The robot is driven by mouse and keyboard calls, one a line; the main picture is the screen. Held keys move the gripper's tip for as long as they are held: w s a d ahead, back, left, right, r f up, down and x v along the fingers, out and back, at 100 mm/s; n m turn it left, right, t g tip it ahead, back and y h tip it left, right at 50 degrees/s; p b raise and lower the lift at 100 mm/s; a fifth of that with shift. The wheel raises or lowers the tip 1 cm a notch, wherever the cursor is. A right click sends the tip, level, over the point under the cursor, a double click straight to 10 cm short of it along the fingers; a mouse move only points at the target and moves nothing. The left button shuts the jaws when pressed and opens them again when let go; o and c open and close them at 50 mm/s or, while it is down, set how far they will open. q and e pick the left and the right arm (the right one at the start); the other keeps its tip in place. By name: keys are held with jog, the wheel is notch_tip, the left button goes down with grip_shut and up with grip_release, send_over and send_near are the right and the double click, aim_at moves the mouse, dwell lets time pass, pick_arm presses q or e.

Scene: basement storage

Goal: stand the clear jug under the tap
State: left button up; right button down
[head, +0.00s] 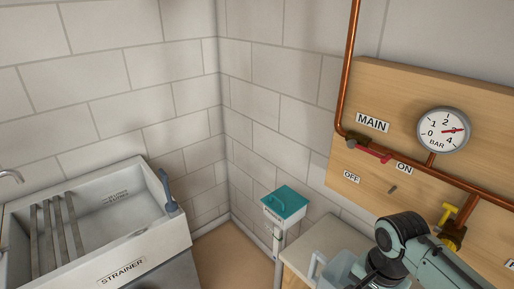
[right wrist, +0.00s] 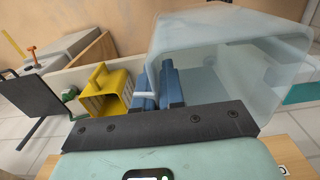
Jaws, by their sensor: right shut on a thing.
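The clear jug (head: 337,270) is a pale, see-through vessel at the bottom of the head view, partly hidden by my right arm. In the right wrist view the jug (right wrist: 225,60) fills the upper right, its wide open mouth facing the camera. My right gripper (right wrist: 160,86) has its blue fingers closed at the jug's left side, by its handle; the exact contact is hidden. A silver spout (head: 11,175) shows at the left edge over the sink. A yellow-handled tap (head: 453,228) sits on the copper pipe at right, partly behind my arm. My left gripper is out of view.
A white sink (head: 150,235) with slats and a STRAINER label stands at left. A teal-topped box (head: 285,203) stands near the corner. A grey-topped cabinet (head: 322,240) is beneath the board with a gauge (head: 443,130) and red lever (head: 372,153).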

jog(key=w+f+n, duration=0.1)
jog(key=w+f, duration=0.1)
jog(key=w+a+f+n, duration=0.1)
jog(key=w+f, duration=0.1)
jog(key=f, duration=0.1)
jog(key=w+f+n+p, duration=0.1)
jog(key=w+f, duration=0.1)
jog(key=shift+w+a+f+n, duration=0.15)
jog(key=shift+f+n, duration=0.25)
pick_arm(q)
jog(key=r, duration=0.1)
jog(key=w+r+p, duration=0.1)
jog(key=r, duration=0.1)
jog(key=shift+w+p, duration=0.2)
jog(key=shift+p, duration=0.1)
pick_arm(e)
jog(key=w+a+f+n, duration=0.2)
jog(key=f+n, duration=0.1)
jog(key=f, duration=0.3)
jog(key=w+a+f+n, duration=0.2)
jog(key=w+f+n, duration=0.1)
jog(key=f, duration=0.4)
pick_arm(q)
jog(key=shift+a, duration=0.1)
pick_arm(e)
jog(key=shift+a+f, duration=0.1)
